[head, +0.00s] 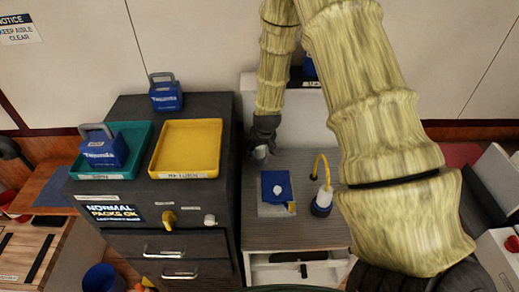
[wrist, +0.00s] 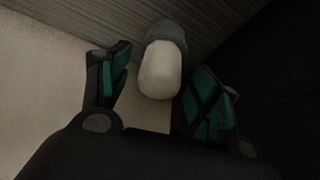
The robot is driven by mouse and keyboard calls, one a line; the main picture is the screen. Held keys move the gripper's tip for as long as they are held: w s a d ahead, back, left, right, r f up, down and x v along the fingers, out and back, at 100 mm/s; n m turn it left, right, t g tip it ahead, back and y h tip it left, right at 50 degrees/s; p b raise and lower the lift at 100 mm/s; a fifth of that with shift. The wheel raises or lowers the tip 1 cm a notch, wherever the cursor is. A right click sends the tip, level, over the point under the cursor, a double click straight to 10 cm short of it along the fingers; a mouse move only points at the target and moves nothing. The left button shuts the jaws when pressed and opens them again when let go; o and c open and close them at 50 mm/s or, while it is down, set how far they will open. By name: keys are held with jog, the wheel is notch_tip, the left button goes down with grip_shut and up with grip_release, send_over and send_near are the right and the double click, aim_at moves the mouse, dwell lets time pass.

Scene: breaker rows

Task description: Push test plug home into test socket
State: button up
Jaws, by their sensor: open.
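My gripper (head: 262,142) points down at the back left of the grey worktop, close to the dark cabinet's side. A small white rounded piece (head: 260,152) shows just below it. In the wrist view, this white piece with a grey collar (wrist: 161,72) lies between the fingertips of my gripper (wrist: 155,85). The fingers are open on either side, with gaps, and do not hold it. It looks like the test plug, but I cannot be sure. The test socket cannot be made out, nor how deep the plug sits.
The dark cabinet (head: 223,190) bears a yellow tray (head: 186,148), a teal tray (head: 82,172) and blue boxes. My forearm covers the worktop's right.

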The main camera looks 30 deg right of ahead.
jog(key=v, duration=1)
jog(key=shift+s+r, duration=0.15)
jog(key=shift+r, duration=0.1)
